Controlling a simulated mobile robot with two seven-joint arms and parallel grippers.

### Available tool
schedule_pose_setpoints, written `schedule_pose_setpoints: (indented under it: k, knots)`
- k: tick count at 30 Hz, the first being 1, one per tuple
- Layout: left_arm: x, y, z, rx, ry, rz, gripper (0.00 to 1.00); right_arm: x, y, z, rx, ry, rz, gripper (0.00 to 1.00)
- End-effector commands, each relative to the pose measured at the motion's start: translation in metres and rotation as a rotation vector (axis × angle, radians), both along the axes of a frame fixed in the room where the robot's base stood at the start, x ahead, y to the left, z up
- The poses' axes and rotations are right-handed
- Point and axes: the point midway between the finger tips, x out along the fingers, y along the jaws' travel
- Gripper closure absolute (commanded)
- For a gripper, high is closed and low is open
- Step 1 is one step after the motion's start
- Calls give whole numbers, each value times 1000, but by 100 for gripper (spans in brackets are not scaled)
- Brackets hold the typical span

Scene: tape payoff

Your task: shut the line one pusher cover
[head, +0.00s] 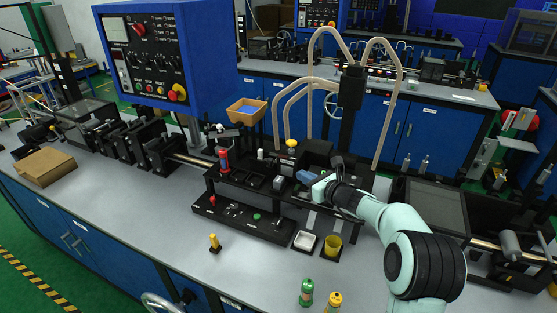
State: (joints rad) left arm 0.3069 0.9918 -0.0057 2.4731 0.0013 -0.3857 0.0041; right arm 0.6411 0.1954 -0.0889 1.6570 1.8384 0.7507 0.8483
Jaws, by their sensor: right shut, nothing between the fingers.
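My right arm comes in from the lower right, and my right gripper (316,187) is at the black fixture in the middle of the bench. It is shut with nothing held; its fingertips are small and partly hidden among the fixture's parts. A small blue part (306,177) shows just beside the gripper; I cannot tell whether they touch. I cannot tell for sure which part is the line one pusher cover. A dark box-like cover (437,203) stands on the right of the bench, behind my forearm, and looks closed. My left gripper is not in view.
A blue control panel (150,55) stands at the back left. Pale hoses (398,100) arch behind the fixture (240,190). A cardboard box (44,166) lies left.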

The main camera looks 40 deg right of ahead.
Motion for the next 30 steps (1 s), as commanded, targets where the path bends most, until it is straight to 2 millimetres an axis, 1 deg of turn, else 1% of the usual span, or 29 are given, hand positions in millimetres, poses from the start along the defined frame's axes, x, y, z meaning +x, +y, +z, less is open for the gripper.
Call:
schedule_pose_setpoints:
  k: [5, 8, 15, 18, 21, 24, 30]
  knots:
    - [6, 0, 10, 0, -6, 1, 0, 27, 2, -3, 2, -1, 4, 100]
    - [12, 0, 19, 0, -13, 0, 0, 49, 2, -6, 4, -3, 4, 100]
    - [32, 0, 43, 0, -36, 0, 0, 99, 2, -13, 3, -4, 3, 100]
    - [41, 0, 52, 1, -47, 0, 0, 115, 2, -16, 2, -4, 3, 100]
    - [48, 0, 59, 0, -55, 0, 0, 126, 2, -19, 1, -4, 3, 100]
    - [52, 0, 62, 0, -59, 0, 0, 132, 1, -21, 0, -3, 2, 100]
    - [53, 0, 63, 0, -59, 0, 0, 134, 1, -25, 0, -1, 1, 100]
